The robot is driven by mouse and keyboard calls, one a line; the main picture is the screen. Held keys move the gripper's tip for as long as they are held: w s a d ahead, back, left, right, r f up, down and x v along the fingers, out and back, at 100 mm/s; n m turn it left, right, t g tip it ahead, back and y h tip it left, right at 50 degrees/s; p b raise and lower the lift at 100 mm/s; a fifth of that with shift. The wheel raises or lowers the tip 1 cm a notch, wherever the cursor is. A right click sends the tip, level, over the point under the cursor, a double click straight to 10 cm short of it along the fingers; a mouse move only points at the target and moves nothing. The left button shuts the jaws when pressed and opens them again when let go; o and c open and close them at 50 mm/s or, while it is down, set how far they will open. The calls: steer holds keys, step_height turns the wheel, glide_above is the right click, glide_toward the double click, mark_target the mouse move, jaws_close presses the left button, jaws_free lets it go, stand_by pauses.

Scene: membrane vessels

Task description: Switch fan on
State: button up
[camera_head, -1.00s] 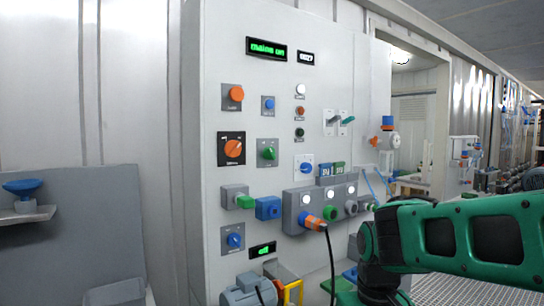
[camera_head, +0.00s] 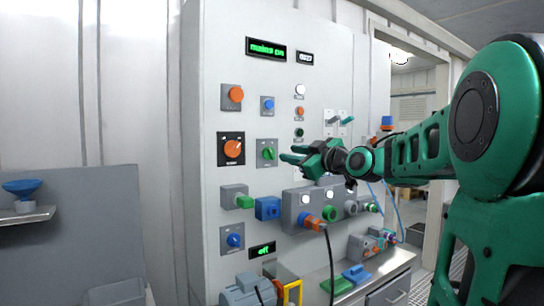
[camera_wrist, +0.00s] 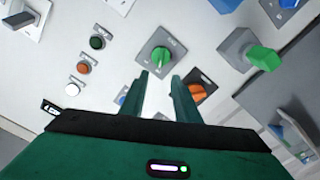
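A green rotary knob on a grey plate (camera_head: 268,152) is on the white panel; its small label is too blurred to read for certain. In the wrist view this knob (camera_wrist: 160,57) lies just beyond the fingertips. My gripper (camera_head: 288,154) is in front of the panel, close to the right of the knob in the head view. Its two fingers (camera_wrist: 160,78) are apart with nothing between them. Whether a fingertip touches the knob cannot be told. A lower display (camera_head: 263,250) seems to read "off".
An orange rotary switch (camera_head: 234,148) is left of the green knob, a blue button (camera_head: 267,104) above it. Sockets (camera_head: 306,202) with plugs and a black cable stick out below. A top display (camera_head: 266,48) seems to read "mains on". Several small buttons are at the right.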

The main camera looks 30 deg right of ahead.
mark_target(271, 151)
steer(key=w, duration=1)
steer(key=shift+a+f, duration=0.1)
steer(key=shift+a, duration=0.1)
jaws_close()
